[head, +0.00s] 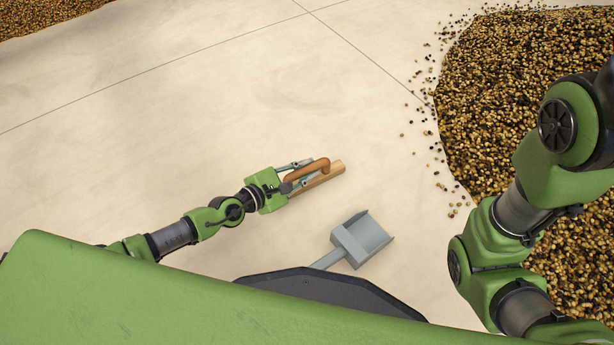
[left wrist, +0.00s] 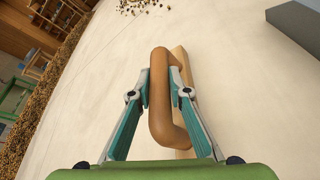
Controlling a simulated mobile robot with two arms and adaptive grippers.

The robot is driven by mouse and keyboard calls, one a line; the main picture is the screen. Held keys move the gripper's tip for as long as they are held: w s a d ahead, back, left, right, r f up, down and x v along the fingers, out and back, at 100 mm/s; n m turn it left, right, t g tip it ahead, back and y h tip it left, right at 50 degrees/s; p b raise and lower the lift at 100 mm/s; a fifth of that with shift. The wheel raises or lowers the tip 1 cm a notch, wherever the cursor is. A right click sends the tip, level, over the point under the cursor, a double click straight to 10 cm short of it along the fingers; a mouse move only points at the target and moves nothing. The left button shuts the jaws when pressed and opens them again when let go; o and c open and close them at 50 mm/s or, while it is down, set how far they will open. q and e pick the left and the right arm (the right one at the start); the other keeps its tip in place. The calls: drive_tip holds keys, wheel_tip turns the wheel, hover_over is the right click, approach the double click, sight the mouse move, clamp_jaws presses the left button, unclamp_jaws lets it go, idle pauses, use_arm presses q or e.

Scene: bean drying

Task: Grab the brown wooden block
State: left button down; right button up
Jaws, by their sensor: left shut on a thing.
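The brown wooden block (head: 325,176) lies on the pale floor near the middle of the head view, with a rounded brown handle (head: 308,171) on it. My left gripper (head: 303,174) is shut on this handle. In the left wrist view the handle (left wrist: 159,95) stands between the two fingers of the left gripper (left wrist: 160,97), and the lighter block (left wrist: 183,70) shows behind it. I cannot tell whether the block touches the floor. My right arm is at the right of the head view, but its gripper is not visible.
A grey dustpan-like scoop (head: 363,239) lies on the floor to the lower right of the block. A large pile of beans (head: 500,80) covers the right side, with loose beans along its edge. Another pile (head: 40,15) is at the upper left. The floor left of the block is clear.

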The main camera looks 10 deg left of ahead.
use_arm(q)
drive_tip(key=shift+r, duration=0.1)
drive_tip(key=shift+r+p, duration=0.8)
drive_tip(key=shift+p, duration=0.05)
wheel_tip(320, 180, up, 2)
drive_tip(key=shift+r+p, duration=0.1)
drive_tip(key=shift+p, duration=0.9)
drive_tip(key=s+a+r+p, duration=0.2)
drive_tip(key=r, duration=0.1)
drive_tip(key=s+a+r+p, duration=0.1)
drive_tip(key=r+p, duration=0.1)
drive_tip(key=shift+s+a+r, duration=0.2)
drive_tip(key=shift+a, duration=0.05)
drive_tip(key=w+a+v, duration=0.1)
drive_tip(key=v, duration=0.8)
drive_tip(key=shift+s+a+r, duration=0.25)
drive_tip(key=shift+s+r, duration=0.1)
drive_tip(key=shift+r, duration=0.05)
